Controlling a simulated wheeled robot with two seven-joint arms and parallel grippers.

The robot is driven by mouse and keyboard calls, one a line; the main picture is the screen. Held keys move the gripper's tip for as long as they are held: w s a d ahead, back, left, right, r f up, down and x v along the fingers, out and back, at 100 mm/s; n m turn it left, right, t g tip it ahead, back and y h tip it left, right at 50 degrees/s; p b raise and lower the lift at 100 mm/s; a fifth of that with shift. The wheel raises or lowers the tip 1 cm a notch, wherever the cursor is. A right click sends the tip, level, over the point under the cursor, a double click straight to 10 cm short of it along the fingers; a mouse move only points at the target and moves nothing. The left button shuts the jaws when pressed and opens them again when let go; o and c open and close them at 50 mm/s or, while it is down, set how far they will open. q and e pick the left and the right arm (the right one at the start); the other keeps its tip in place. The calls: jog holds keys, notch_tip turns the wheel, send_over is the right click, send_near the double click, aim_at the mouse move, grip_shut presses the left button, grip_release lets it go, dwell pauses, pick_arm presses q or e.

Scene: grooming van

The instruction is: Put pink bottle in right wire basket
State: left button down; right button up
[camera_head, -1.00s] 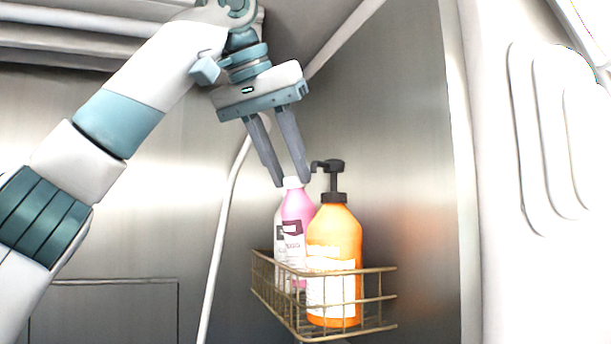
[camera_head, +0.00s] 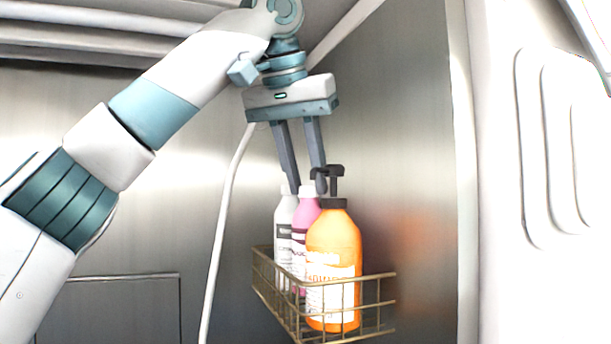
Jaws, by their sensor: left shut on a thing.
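The pink bottle (camera_head: 305,221) with a white cap is in the wire basket (camera_head: 289,313) area, between a white bottle and an orange pump bottle. Its lower part is hidden behind the orange bottle and the wires, so I cannot tell if it rests on the basket floor. My left gripper (camera_head: 307,188) points down from above and is shut on the pink bottle at its cap, with one finger on each side. The bottle looks upright. My right gripper is not in view.
The orange bottle (camera_head: 334,245) with its black pump stands at the front of the basket, close to my right-hand finger. The white bottle (camera_head: 285,222) stands behind at the left. A white hose (camera_head: 224,215) hangs left of the basket, and metal walls are close behind.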

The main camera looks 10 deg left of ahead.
pick_arm(q)
jog(key=shift+a+f, duration=0.3)
jog(key=shift+f, duration=0.4)
jog(key=shift+d, duration=0.2)
jog(key=shift+f, duration=0.15)
jog(key=c, duration=1.4)
grip_release()
jog(key=shift+r, duration=0.2)
jog(key=v, duration=0.7)
jog(key=shift+s+r+b, duration=0.2)
jog(key=shift+b, duration=0.25)
